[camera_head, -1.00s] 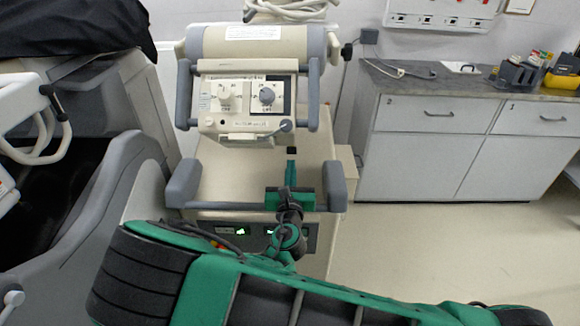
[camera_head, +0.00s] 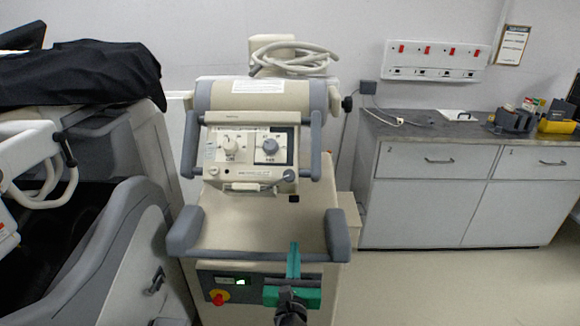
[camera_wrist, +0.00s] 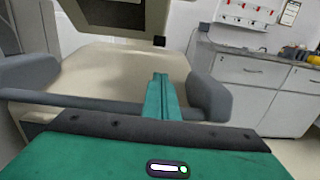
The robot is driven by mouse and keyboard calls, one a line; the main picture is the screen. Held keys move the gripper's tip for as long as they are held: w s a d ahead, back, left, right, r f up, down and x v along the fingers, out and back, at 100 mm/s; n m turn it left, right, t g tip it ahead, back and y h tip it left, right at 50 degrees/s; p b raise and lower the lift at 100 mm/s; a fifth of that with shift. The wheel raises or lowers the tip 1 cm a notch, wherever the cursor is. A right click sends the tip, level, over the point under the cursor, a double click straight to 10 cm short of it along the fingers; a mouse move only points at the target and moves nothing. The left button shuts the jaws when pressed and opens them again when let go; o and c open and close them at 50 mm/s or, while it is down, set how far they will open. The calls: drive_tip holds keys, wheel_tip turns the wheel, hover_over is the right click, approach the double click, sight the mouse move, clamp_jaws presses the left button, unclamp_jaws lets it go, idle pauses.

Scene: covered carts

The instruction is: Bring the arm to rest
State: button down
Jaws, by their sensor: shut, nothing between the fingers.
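My gripper (camera_head: 293,262) is green and shows at the bottom of the head view, in front of the lower front of a beige machine cart (camera_head: 240,228). Its fingers are together and hold nothing. In the wrist view the closed fingers (camera_wrist: 161,98) point forward over the cart's beige top, near its grey front bar (camera_wrist: 70,100). I cannot tell whether they touch the cart. Most of my arm is out of the head view below.
A control panel (camera_head: 250,150) with knobs stands on the cart. A grey machine (camera_head: 115,250) with a black cover (camera_head: 80,72) is at left. Grey cabinets (camera_head: 430,200) with a dark worktop stand at right. The floor (camera_head: 420,285) before them is clear.

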drive_tip(key=w+d+m+h, duration=0.1)
drive_tip(key=d+m, duration=0.1)
drive_tip(key=d, duration=0.1)
drive_tip(key=w+d+r+m+g+h, duration=0.1)
drive_tip(key=d+m+h, duration=0.1)
drive_tip(key=d, duration=0.1)
drive_tip(key=w+d+m+g+h, duration=0.1)
drive_tip(key=d+m+h, duration=0.1)
drive_tip(key=d, duration=0.2)
drive_tip(key=shift+d+r+m, duration=0.1)
drive_tip(key=shift+r+m, duration=0.1)
drive_tip(key=shift+m, duration=0.2)
drive_tip(key=s+d+r+m+g+h, duration=0.1)
drive_tip(key=s+d+m+g, duration=0.35)
drive_tip(key=d+m, duration=0.35)
drive_tip(key=s+d+m+g+h, duration=0.1)
drive_tip(key=s+d+m+g, duration=0.2)
drive_tip(key=d+m+g, duration=0.5)
drive_tip(key=s+d+r+m+g+h, duration=0.1)
drive_tip(key=s+d+m+g, duration=0.4)
drive_tip(key=d, duration=0.7)
drive_tip(key=s+r+m+y, duration=0.4)
drive_tip(key=s+r+m, duration=0.1)
drive_tip(key=s+m, duration=0.2)
drive_tip(key=s+d+r+m+t+y, duration=0.1)
drive_tip(key=s+r+m+y, duration=0.4)
drive_tip(key=s, duration=0.5)
drive_tip(key=shift+r+m, duration=0.6)
drive_tip(key=shift+m, duration=0.3)
